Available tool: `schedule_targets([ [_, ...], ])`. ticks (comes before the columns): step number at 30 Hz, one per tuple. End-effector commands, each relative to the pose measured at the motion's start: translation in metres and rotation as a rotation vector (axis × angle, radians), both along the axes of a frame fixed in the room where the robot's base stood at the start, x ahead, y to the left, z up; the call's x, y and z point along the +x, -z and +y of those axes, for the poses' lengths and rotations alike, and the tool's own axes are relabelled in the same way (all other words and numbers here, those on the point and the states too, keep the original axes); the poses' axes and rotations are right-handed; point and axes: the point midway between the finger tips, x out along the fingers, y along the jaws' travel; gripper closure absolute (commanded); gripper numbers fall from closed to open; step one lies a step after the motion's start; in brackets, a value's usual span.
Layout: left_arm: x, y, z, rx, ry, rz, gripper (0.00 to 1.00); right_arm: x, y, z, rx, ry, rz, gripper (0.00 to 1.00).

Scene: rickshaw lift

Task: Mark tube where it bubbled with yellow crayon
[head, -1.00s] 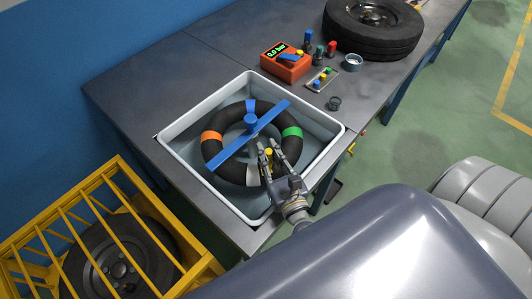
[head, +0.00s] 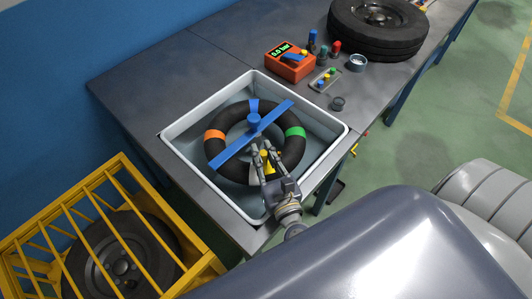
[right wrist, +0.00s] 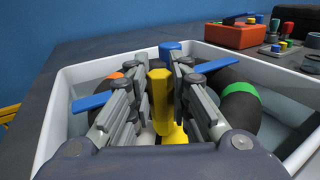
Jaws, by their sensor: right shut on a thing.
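The black tube (head: 296,148) lies in a white basin (head: 205,103), with an orange band (head: 214,135) and a green band (head: 295,132) on it. A blue bar (head: 230,152) crosses over it. My right gripper (head: 265,153) is shut on the yellow crayon (right wrist: 160,95), held upright over the near part of the tube. A brighter yellow patch (right wrist: 173,132) shows below the crayon in the right wrist view; the fingers partly hide it. I cannot tell whether the crayon tip touches the tube. My left gripper is not in view.
An orange gauge box (head: 290,65), a small tray (head: 324,81) of coloured pieces and a small dark cup (head: 338,103) stand behind the basin. A wheel (head: 345,35) lies at the back. A yellow cage (head: 40,235) stands front left. The bench left of the basin is clear.

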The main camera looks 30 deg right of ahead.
Motion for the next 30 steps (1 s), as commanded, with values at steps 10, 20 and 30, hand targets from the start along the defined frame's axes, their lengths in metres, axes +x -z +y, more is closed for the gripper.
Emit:
schedule_targets([
  [10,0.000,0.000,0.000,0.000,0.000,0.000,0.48,-0.001,0.002,-0.003,0.001,-0.002,0.004,1.00],
  [20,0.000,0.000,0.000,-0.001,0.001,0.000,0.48,-0.004,0.000,-0.017,-0.002,-0.001,0.003,1.00],
  [30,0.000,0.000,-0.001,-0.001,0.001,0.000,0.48,-0.004,-0.001,-0.022,0.000,-0.001,0.001,1.00],
])
